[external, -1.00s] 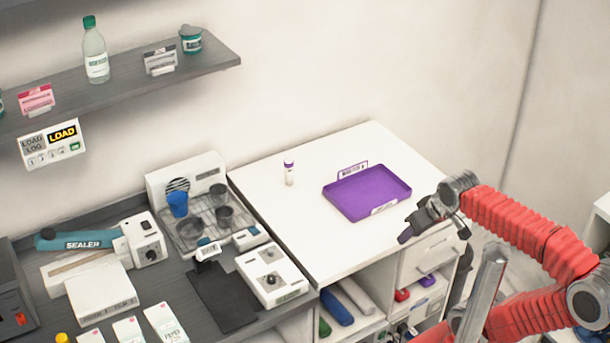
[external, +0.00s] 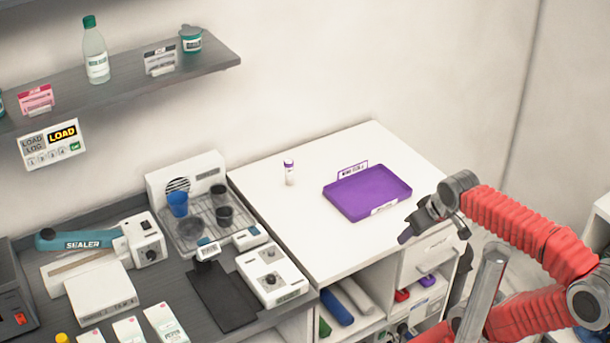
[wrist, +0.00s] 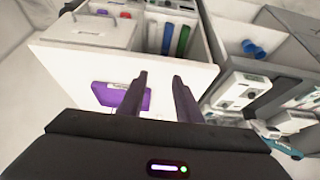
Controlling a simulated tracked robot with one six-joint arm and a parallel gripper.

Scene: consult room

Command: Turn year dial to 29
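A white box with two round knobs (external: 272,275) stands on the dark counter, beside the white table. Its knobs are too small to read, and I cannot tell which is the year dial. A similar white box with knobs (wrist: 238,90) shows at the right of the wrist view. My gripper (external: 407,236) hangs over the right edge of the white table, far to the right of the box. In the wrist view its two fingers (wrist: 162,88) stand apart with nothing between them.
A purple tray (external: 367,193) and a small capped vial (external: 289,172) are on the white table (external: 300,235). A rack with cups (external: 205,215), a dark mat (external: 222,298) and a sealer (external: 95,240) are on the counter. The table's front is clear.

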